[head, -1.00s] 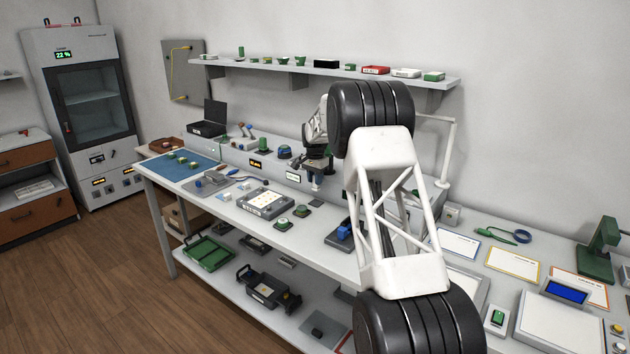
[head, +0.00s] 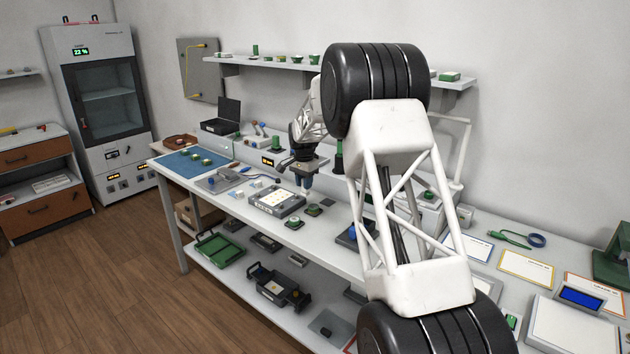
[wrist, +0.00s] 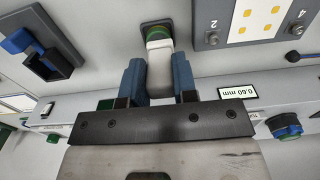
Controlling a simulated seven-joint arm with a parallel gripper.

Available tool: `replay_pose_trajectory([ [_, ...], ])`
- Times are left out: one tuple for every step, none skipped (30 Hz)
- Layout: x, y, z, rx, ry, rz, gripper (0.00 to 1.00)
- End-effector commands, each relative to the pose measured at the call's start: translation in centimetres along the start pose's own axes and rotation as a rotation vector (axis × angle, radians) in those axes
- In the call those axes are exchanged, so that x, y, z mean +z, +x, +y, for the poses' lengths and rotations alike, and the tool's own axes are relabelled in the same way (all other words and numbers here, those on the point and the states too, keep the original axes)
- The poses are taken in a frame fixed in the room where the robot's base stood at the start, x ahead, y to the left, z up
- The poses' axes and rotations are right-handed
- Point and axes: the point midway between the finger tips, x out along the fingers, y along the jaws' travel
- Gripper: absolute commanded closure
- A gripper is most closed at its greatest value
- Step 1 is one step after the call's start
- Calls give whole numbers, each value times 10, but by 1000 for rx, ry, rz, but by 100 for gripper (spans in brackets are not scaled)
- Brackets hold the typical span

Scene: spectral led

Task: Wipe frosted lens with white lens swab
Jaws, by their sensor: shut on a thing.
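My gripper (head: 306,181) is shut on a pale block, which I take to be the white lens swab (wrist: 160,72). In the wrist view its two blue fingers press the swab from both sides, and its white tip points away from the gripper. A dark square pad with green (wrist: 155,27) shows just beyond the tip; I cannot tell whether they touch. A small green round piece with a pale top (head: 293,222), perhaps the frosted lens, sits at the panel's front right corner.
A blue-topped black fixture (wrist: 38,48) stands to one side in the wrist view. A raised console with a "0.60 mm" display (wrist: 238,92) and a blue knob (wrist: 284,126) runs along the bench back. A blue mat (head: 193,161) lies at the left end.

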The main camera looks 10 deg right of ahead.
Motion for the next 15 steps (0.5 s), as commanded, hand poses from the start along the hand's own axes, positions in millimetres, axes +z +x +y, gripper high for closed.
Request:
replay_pose_trajectory([
  [13, -4, 0, -1, -3, 0, 100],
  [19, -4, 0, -1, -3, 0, 100],
  [28, -6, 1, -1, -3, 1, 100],
  [35, -7, 2, 0, -2, 0, 100],
  [42, -8, 2, 1, -2, 0, 100],
  [50, -9, 3, 0, -3, 0, 100],
  [55, -10, 3, 0, -3, 0, 100],
  [61, -11, 4, 0, -3, 0, 100],
  [68, -12, 5, 0, -2, 0, 100],
  [72, -13, 6, -1, -2, 0, 100],
  [77, -14, 6, -1, -2, 1, 100],
  [82, -14, 7, -1, -2, 0, 100],
  [86, -14, 7, 0, -2, 0, 100],
  [89, -14, 8, 0, -2, 0, 100],
  [93, -14, 8, 0, -2, 0, 100],
])
